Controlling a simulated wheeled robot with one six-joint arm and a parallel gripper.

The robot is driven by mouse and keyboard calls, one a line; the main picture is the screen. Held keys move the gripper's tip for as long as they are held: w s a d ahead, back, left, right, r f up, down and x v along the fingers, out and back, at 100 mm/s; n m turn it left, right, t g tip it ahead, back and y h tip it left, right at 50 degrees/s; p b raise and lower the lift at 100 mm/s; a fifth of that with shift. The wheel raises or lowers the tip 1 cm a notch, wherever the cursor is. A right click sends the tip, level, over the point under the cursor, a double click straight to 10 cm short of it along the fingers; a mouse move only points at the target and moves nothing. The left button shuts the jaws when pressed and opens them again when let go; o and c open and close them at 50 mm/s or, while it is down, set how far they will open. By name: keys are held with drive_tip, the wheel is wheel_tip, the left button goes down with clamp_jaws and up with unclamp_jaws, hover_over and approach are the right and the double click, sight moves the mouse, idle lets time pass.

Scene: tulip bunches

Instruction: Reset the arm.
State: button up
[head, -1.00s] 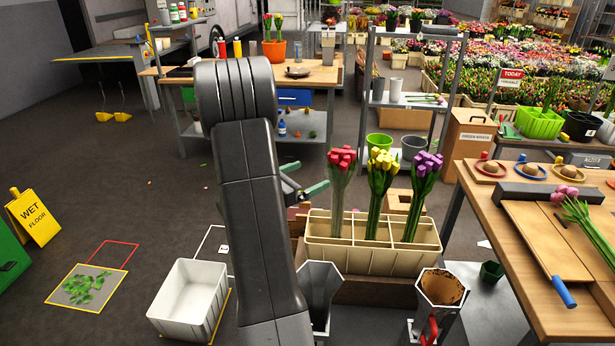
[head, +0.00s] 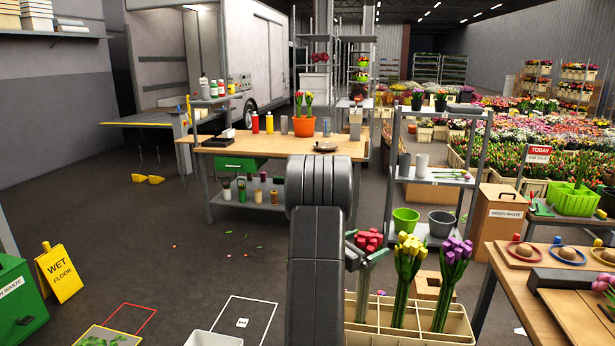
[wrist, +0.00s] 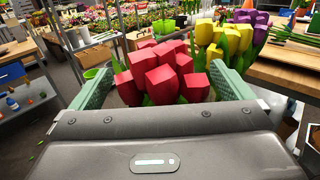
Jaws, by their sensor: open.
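My gripper (wrist: 163,92) shows in the wrist view with its two green fingers spread wide. The red tulip bunch (wrist: 165,72) shows between and beyond the fingers; I cannot tell whether they touch it. In the head view, my arm hides most of my gripper, and the red tulips (head: 369,240) stand just right of the arm. The yellow tulip bunch (head: 408,258) and purple tulip bunch (head: 452,262) stand upright to the right in a cream divided crate (head: 385,310).
A workbench (head: 250,145) with an orange pot (head: 304,125) stands behind. A grey shelf rack (head: 430,115) is at the back right. A wooden table (head: 520,280) is at the right. A yellow wet-floor sign (head: 60,271) stands at the left. Open floor lies at the middle left.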

drive_tip(key=shift+a+r, duration=0.1)
drive_tip(key=shift+r, duration=0.65)
drive_tip(key=shift+s+f, duration=0.1)
